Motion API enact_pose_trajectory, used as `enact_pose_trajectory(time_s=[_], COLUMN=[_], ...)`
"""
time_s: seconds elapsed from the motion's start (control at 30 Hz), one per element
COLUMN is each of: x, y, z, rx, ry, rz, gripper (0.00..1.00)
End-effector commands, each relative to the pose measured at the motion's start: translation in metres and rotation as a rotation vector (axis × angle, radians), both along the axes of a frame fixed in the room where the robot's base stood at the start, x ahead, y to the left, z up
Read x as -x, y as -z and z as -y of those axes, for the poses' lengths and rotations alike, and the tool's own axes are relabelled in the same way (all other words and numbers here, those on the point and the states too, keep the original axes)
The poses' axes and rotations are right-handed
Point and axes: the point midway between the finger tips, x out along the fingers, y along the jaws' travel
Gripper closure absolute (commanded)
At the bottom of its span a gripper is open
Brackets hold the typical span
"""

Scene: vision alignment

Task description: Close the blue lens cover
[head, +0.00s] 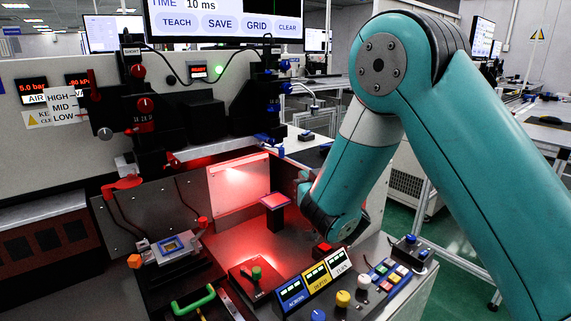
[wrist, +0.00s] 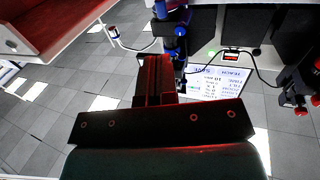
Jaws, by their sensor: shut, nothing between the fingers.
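A small blue piece (head: 266,137), which looks like the blue lens cover, sits at the lower end of the right black camera mount (head: 263,100) in the head view. Whether it is open or closed is too small to tell. In the wrist view, blue parts of a mount (wrist: 181,40) show just beyond and right of my fingertips; I cannot tell if one is the cover. My gripper (wrist: 154,62) is shut and empty, lit red, and appears apart from the mount. In the head view my arm's end is low, right of the red-lit square, with the fingers mostly hidden.
A red-lit panel (head: 240,187) stands behind a small square pedestal (head: 275,201). The left camera mount (head: 143,105) has red parts. A green handle (head: 194,300) and a control panel with knobs (head: 343,298) lie in front. A monitor (head: 225,22) hangs above.

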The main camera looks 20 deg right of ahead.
Motion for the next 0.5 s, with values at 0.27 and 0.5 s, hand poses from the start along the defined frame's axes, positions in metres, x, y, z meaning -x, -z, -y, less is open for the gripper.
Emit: enact_pose_trajectory(time_s=[0.27, 0.5], x=[-0.024, -0.058], y=[-0.008, -0.009], z=[-0.001, -0.003], rx=[0.002, 0.002], ry=[-0.005, -0.002], rz=[0.008, 0.008], gripper=[1.0, 1.0])
